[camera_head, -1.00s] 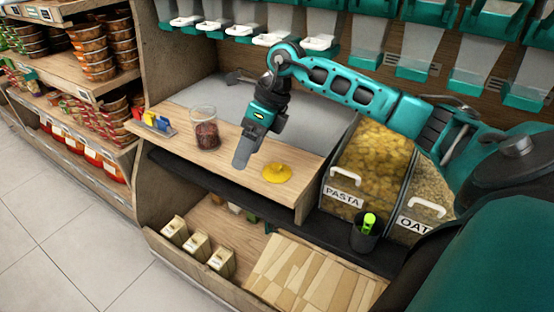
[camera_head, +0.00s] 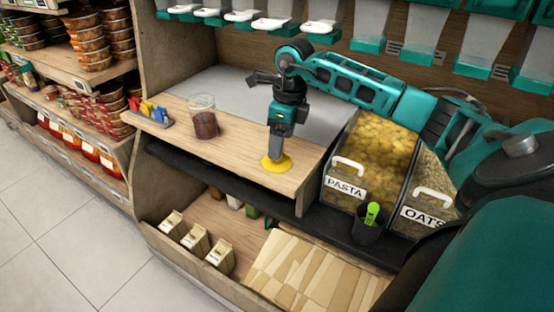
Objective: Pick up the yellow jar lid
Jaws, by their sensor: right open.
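The yellow jar lid (camera_head: 284,166) lies flat on the wooden counter (camera_head: 240,160), near its front right part. My right gripper (camera_head: 275,156) points straight down over the lid, its fingertips at or just above the lid's top. The fingers cover part of the lid, and I cannot tell whether they touch it. The gripper is open. A glass jar (camera_head: 204,118) with dark red contents stands open on the counter to the left of the gripper. My left gripper is not in view.
Pasta (camera_head: 345,185) and oats (camera_head: 425,215) bins stand to the right. A dark cup with a green-handled tool (camera_head: 369,225) stands before them. Small coloured items (camera_head: 150,112) sit at the counter's left end. Dispensers hang along the back. Cartons (camera_head: 195,242) stand below.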

